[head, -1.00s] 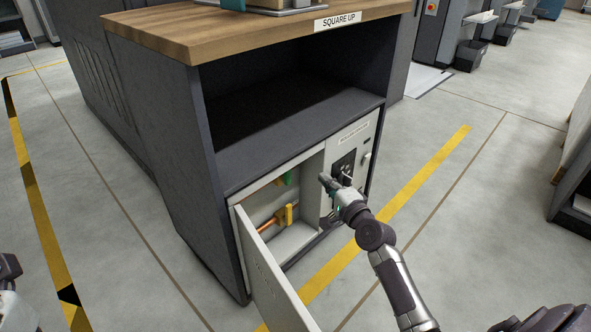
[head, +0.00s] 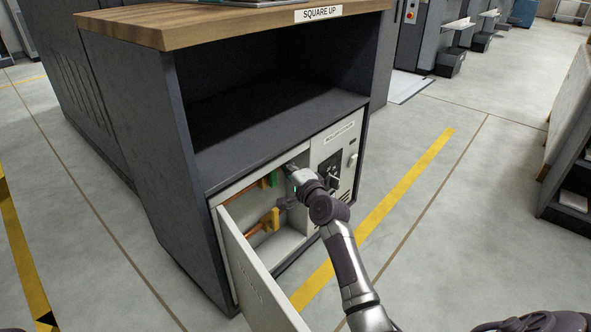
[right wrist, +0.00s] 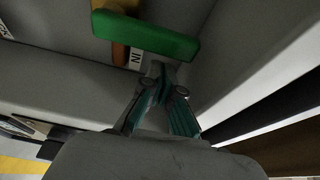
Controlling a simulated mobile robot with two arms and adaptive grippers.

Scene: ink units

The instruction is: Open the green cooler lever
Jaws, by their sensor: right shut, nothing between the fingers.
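The green cooler lever (head: 272,180) sits on the upper copper pipe inside the open cabinet compartment. In the right wrist view the green lever (right wrist: 150,38) is a wide bar across the top, with a label reading "IN" just below it. My right gripper (head: 291,170) is at the compartment's opening, just right of the lever. In the right wrist view its fingertips (right wrist: 164,76) are together and empty, below the lever and apart from it in the picture. A yellow lever (head: 269,221) is on the lower pipe. My left gripper is out of view.
The open cabinet door (head: 258,275) swings out toward me at the left of the compartment. A control panel (head: 336,165) with a black switch plate is right of the opening. The wooden worktop (head: 180,28) overhangs an empty dark shelf above.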

